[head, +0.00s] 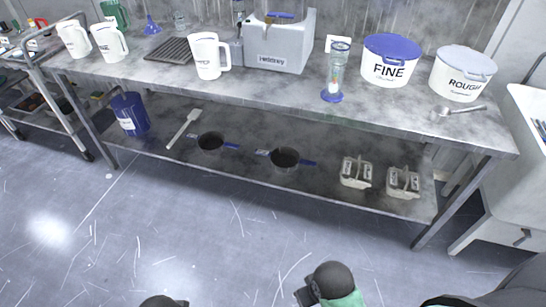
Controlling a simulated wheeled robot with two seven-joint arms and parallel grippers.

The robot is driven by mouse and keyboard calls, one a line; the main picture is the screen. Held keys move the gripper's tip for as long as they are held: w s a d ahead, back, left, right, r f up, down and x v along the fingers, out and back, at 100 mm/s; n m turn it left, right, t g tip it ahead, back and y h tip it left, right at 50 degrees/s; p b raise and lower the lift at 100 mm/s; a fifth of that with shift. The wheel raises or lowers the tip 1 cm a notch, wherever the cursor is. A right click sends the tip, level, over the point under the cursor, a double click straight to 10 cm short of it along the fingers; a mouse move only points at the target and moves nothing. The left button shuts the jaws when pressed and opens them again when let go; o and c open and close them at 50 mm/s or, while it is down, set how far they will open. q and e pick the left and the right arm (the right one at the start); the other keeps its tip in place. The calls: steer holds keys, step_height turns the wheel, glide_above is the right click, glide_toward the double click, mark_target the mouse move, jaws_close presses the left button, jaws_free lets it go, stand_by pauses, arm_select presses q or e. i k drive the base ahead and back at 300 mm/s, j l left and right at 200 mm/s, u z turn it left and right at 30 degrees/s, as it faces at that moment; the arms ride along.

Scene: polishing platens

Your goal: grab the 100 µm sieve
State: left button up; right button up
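Two round, dark-centred metal pans that look like sieves sit on the lower shelf of the steel bench. The lettering on the tags is too small to read, so I cannot tell which is the 100 µm sieve. Only dark, rounded parts of my arms show at the bottom edge, with some green on the right one. Neither gripper's fingers are visible, and nothing of mine is near the pans.
The lower shelf (240,181) also holds a blue bucket (130,114), a white paddle (183,129) and two small caddies (356,172). White jugs, a grey machine (277,42), a cylinder and FINE (389,62) and ROUGH (461,74) tubs stand above. The floor in front is clear.

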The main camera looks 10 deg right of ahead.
mark_target(284, 159)
steer(key=i+j+z, duration=0.15)
steer(key=i, duration=0.9)
steer(key=z, duration=1.4)
